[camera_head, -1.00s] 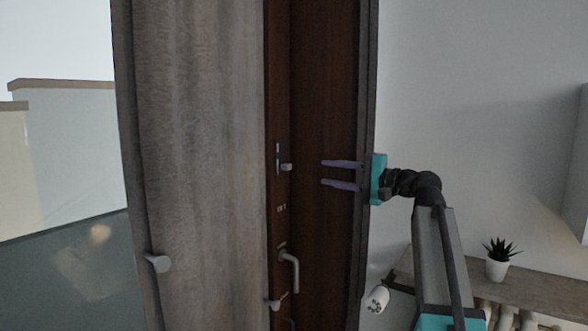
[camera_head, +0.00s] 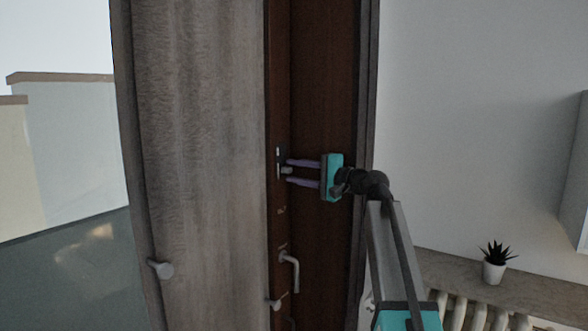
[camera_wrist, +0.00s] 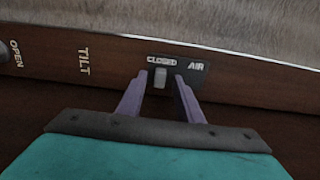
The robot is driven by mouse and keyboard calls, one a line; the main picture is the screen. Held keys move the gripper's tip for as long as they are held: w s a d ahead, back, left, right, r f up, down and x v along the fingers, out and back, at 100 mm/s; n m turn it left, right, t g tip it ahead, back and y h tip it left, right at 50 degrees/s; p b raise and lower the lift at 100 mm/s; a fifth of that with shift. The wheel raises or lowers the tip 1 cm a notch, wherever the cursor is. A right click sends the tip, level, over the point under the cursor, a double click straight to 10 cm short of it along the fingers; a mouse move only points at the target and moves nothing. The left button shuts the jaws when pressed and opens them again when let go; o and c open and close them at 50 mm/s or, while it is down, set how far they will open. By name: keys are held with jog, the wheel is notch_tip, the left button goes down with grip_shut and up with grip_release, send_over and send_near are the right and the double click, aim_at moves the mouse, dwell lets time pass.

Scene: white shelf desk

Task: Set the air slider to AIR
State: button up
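The air slider (camera_wrist: 160,77) is a small light knob on a dark plate (camera_wrist: 185,65) set in the brown wooden frame. In the wrist view the knob sits under the word CLOSED, with AIR printed to its right. It also shows in the head view (camera_head: 286,170). My gripper (camera_head: 288,172) is open, with its two purple fingers reaching left to the slider. In the wrist view the fingertips (camera_wrist: 159,75) stand on either side of the knob, with a gap visible. I cannot tell whether either finger touches it.
A curved handle (camera_head: 291,270) is on the same frame below the slider. The words TILT (camera_wrist: 83,62) and OPEN (camera_wrist: 15,54) are printed left of the plate in the wrist view. A potted plant (camera_head: 495,262) stands on a ledge (camera_head: 470,275) at right.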

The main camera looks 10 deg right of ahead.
jog(key=shift+w+a, duration=0.4)
grip_shut()
